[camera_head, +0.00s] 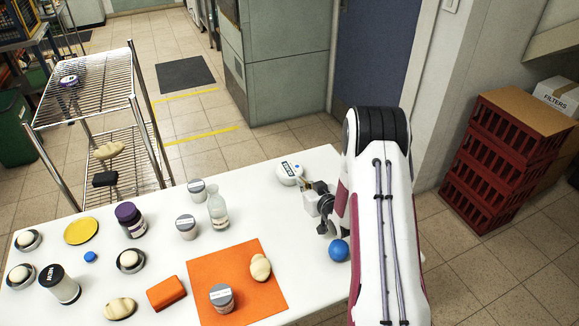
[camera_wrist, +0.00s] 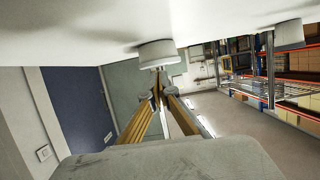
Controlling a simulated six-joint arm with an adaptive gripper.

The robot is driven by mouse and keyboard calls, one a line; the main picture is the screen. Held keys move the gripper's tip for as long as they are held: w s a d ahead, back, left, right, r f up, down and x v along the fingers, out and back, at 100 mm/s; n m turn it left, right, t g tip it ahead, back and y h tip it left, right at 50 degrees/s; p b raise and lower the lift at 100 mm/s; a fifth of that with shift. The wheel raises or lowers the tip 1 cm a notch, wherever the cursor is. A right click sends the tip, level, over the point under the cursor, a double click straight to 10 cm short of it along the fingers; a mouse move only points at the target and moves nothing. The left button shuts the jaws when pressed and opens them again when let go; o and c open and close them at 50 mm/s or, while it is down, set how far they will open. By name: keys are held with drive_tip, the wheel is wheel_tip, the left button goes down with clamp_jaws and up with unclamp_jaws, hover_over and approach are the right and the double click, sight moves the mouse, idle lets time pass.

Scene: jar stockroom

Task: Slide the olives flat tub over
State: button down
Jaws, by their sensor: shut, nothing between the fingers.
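A low round white tub (camera_head: 289,173) with a dark-marked label sits at the far right edge of the white table. It looks like the flat tub, but I cannot read its label. In the wrist view the tub (camera_wrist: 160,52) hangs upside down in the picture, just beyond my fingertips. My gripper (camera_head: 305,184) is beside the tub, on its right and near side, low over the table. In the wrist view the fingers of my gripper (camera_wrist: 159,90) are together and empty. I cannot tell whether the fingertips touch the tub.
A glass bottle (camera_head: 218,210) and two grey-lidded jars (camera_head: 197,190) (camera_head: 187,228) stand left of the tub. A blue ball (camera_head: 338,250) lies near my gripper. An orange mat (camera_head: 215,270) holds a jar and a potato-like object. Bare table separates tub and bottle.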

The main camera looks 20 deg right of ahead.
sight(289, 169)
drive_tip(key=w, duration=1)
drive_tip(key=shift+w, duration=0.25)
drive_tip(key=shift+f, duration=0.85)
drive_tip(key=shift+s+f, duration=0.2)
drive_tip(key=shift+f, duration=0.05)
drive_tip(key=shift+s+a+f, duration=0.1)
drive_tip(key=shift+s, duration=5.05)
drive_tip(key=shift+w+r, duration=0.15)
drive_tip(key=shift+r, duration=0.8)
